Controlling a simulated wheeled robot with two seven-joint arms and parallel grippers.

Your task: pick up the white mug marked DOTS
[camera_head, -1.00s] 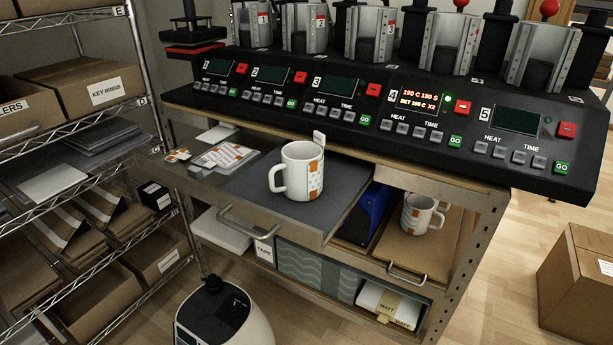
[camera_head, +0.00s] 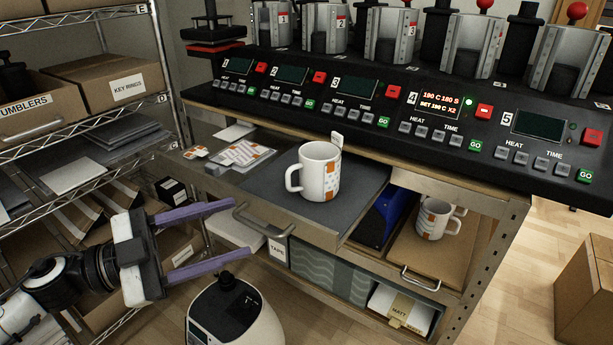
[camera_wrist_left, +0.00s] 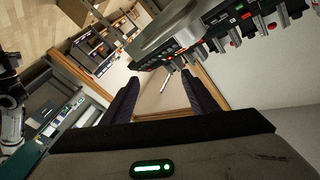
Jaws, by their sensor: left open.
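A white mug (camera_head: 320,172) with a grey-dot and orange-patch pattern stands upright on the grey mat of a pulled-out drawer (camera_head: 352,218), its handle to the left. I cannot read the word DOTS on it. My left gripper (camera_head: 243,229) is open and empty, left of and below the dotted mug, in front of the drawer handle. Its two dark fingers also show in the left wrist view (camera_wrist_left: 163,92), with no mug between them. My right gripper is not in view.
The drawer's pull handle (camera_head: 262,222) sticks out beside my left fingers. Patterned sheets (camera_head: 242,154) lie left of the mug. The press control panel (camera_head: 390,110) overhangs behind.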

